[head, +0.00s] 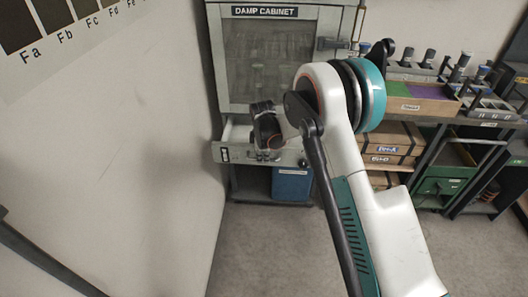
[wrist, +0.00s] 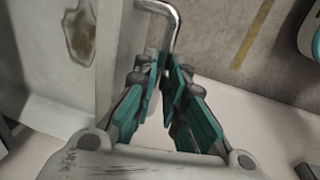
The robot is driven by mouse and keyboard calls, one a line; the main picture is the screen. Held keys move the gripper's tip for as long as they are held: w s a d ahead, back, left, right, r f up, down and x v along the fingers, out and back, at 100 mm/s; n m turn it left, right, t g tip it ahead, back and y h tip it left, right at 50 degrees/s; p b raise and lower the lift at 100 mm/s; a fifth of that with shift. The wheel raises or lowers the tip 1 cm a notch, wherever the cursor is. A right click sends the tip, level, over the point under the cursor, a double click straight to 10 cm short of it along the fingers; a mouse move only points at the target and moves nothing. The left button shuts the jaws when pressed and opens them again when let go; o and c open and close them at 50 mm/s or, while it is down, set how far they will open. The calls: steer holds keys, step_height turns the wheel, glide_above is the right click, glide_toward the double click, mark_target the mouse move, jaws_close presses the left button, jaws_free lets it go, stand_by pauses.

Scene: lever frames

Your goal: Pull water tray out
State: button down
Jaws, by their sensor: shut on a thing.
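The water tray (head: 234,153) is a pale, shallow drawer below the damp cabinet (head: 264,60). In the head view it stands partly out, with part of its inside showing at the left. In the wrist view the tray (wrist: 40,70) lies at the left, with a brown stain inside. A bent metal handle (wrist: 176,25) sticks out from its front panel. My gripper (wrist: 168,62) is shut on the handle, with teal-padded fingers on either side of it. In the head view my gripper (head: 266,152) is in front of the tray and hides the handle.
A blue bin (head: 291,184) stands below the tray. A shelf with wooden boxes (head: 390,140) and a green drawer unit (head: 443,180) are at the right. A pale wall (head: 120,150) is close on the left. The floor in front is clear.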

steer(key=shift+s, duration=0.25)
steer(key=c, duration=1.7)
jaws_free()
steer(key=shift+o, duration=0.2)
step_height(320, 180, up, 12)
steer(key=s, duration=0.2)
steer(key=shift+s+f, duration=0.1)
